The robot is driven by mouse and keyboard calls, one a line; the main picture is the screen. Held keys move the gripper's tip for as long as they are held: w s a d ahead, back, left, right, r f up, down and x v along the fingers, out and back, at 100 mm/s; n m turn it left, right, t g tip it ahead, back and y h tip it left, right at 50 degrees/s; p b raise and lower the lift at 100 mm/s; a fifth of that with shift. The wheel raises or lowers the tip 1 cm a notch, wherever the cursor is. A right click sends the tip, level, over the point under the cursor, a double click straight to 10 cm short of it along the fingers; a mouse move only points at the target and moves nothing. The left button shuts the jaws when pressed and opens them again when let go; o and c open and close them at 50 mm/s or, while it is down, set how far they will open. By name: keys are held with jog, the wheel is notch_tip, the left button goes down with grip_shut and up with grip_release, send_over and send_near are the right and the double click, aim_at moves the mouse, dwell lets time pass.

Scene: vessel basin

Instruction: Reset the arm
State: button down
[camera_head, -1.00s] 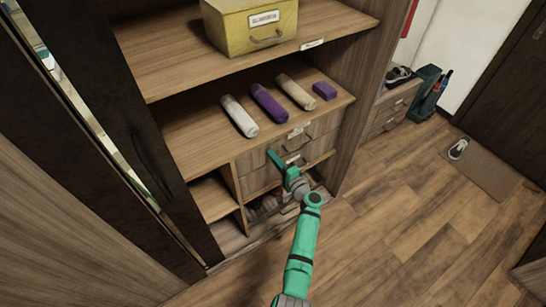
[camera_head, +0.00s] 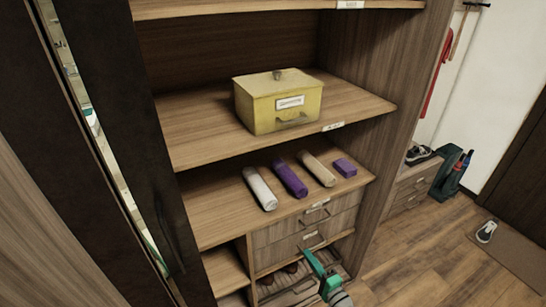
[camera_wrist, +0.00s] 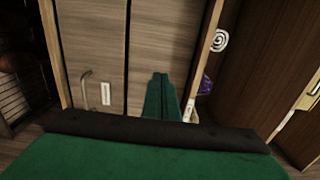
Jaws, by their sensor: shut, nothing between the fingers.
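My gripper (camera_head: 318,272) is at the bottom of the head view, in front of the lower drawers of the open cabinet. Its green fingers are shut with nothing between them. In the wrist view the closed fingers (camera_wrist: 161,97) point at the wooden drawer fronts (camera_wrist: 90,60), with a handle and a white label to their left. I cannot tell whether the fingers touch the drawer front. Most of my arm is below the head view's edge.
A yellow lidded box (camera_head: 278,103) stands on the middle shelf. Below it, a white roll (camera_head: 260,188), a purple roll (camera_head: 290,178), a beige roll (camera_head: 318,169) and a small purple block (camera_head: 345,167) lie on a shelf.

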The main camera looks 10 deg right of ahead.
jog(key=s+a+f+n+g+h, duration=0.1)
jog(key=s+a+f+g+h, duration=0.1)
jog(key=s+a+f, duration=0.45)
jog(key=s+a+f+n+g+h, duration=0.1)
jog(key=s+a+f+g+h, duration=0.15)
jog(key=s+f, duration=0.7)
jog(key=s+a+r+n+h, duration=0.2)
jog(key=s+a, duration=0.1)
jog(key=s, duration=0.7)
jog(key=s+a+r+n+h, duration=0.1)
jog(key=s+a+r+n, duration=0.1)
jog(key=s+r, duration=0.35)
jog(key=s+a+r+n, duration=0.2)
jog(key=s+r+n, duration=0.15)
jog(key=s, duration=0.25)
jog(key=s+a+r+n+t, duration=0.1)
jog(key=s+a+r+n, duration=0.1)
jog(key=r, duration=0.6)
jog(key=s+a+r+n+t+y, duration=0.1)
jog(key=s+a+r+n+t, duration=0.1)
jog(key=s+r, duration=0.3)
notch_tip(320, 180, up, 4)
jog(key=shift+a, duration=0.15)
jog(key=shift+n, duration=0.25)
